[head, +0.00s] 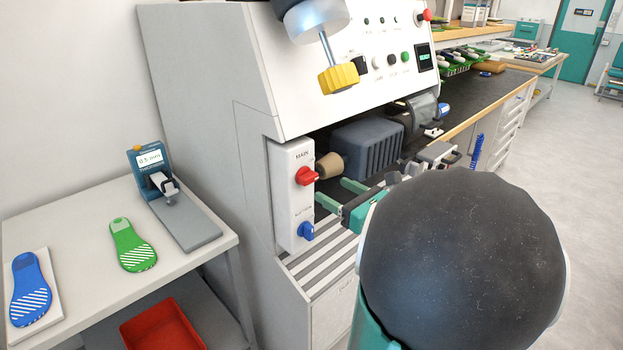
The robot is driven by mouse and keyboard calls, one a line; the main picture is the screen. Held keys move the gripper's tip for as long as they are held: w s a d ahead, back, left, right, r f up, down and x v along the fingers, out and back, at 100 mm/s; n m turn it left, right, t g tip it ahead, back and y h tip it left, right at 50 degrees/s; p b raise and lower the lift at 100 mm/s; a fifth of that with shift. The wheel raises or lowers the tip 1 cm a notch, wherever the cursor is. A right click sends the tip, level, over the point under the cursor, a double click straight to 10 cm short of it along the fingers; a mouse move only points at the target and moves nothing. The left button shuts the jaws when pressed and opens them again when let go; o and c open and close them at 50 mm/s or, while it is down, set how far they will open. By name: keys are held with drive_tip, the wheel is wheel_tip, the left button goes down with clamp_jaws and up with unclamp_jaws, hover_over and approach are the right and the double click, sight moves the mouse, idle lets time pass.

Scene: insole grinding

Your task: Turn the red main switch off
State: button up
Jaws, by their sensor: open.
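The red main switch (307,176) is a rotary knob near the top of a white switch box (293,210) on the front of the grinding machine, under a label reading MAIN. Its handle looks roughly level, but its exact setting is too small to read. My gripper (334,195) is just right of the switch box and slightly lower than the red knob. Its two green fingers are spread apart and point left toward the box. Nothing shows between them, and they look apart from the knob. My dark rounded arm link hides part of the scene behind the gripper.
A blue knob (306,231) sits below the red one on the same box. A tan cone (329,165) and a dark ribbed motor housing (367,148) are close behind the gripper. A side table (80,218) stands left.

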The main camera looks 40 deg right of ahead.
sight(312, 179)
drive_tip(key=w, duration=0.7)
drive_tip(key=shift+w+a, duration=0.2)
drive_tip(key=shift+w, duration=0.15)
drive_tip(key=c, duration=1)
